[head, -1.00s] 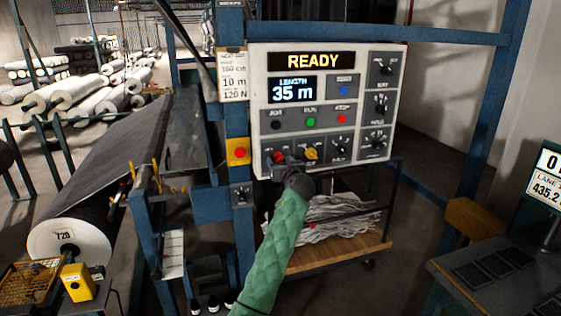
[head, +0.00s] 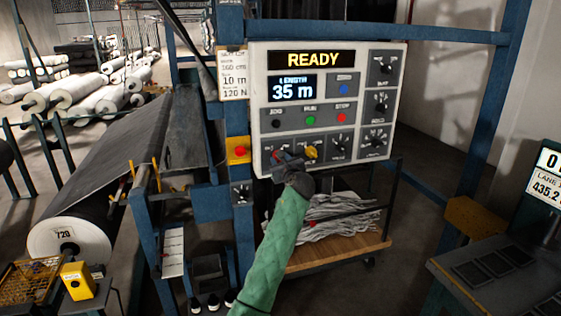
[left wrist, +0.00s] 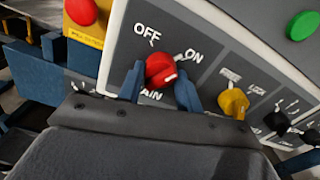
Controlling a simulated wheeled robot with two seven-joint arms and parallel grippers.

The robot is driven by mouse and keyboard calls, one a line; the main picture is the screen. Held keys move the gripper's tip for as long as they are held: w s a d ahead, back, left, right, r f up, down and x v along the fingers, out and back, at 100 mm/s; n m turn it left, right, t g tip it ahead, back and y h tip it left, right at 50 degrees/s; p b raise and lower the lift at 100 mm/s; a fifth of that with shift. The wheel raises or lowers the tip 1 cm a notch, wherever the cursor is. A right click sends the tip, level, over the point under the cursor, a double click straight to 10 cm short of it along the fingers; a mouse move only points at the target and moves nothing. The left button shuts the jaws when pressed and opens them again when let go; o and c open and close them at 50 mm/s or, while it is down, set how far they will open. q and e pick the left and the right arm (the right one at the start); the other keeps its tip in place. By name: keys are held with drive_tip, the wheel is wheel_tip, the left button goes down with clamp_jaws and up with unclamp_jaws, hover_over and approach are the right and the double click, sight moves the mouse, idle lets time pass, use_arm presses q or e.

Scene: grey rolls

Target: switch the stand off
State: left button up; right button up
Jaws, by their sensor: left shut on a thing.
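The stand's control panel (head: 330,75) reads READY and 35 m. The red main switch knob (left wrist: 160,70) sits at the panel's lower left, under the printed OFF and ON marks. A white line shows on the knob's lower right side; I cannot tell exactly which mark it points at. My left gripper (left wrist: 160,88) is shut on this knob, one finger on each side. In the head view the left gripper (head: 283,160) covers most of the knob.
A yellow knob (left wrist: 233,103) sits close right of the left gripper. Green (head: 310,121) and red (head: 341,118) buttons are above it. A red button on a yellow box (head: 238,151) is left of the panel. A blue post (head: 236,110) stands beside it.

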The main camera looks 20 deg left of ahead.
use_arm(q)
drive_tip(key=shift+n, duration=0.9)
drive_tip(key=shift+n+b, duration=0.4)
drive_tip(key=shift+n, duration=0.5)
drive_tip(key=n+b, duration=0.3)
drive_tip(key=n, duration=0.4)
drive_tip(key=n+b, duration=0.2)
drive_tip(key=n, duration=0.2)
drive_tip(key=shift+n+b, duration=0.3)
drive_tip(key=shift+b, duration=0.1)
use_arm(e)
drive_tip(key=w+a+r, duration=0.1)
drive_tip(key=r, duration=1.1)
drive_tip(key=w+a+r, duration=0.2)
drive_tip(key=r, duration=1)
drive_tip(key=shift+r+y, duration=0.3)
use_arm(q)
drive_tip(key=o, duration=1)
drive_tip(key=shift+r, duration=0.1)
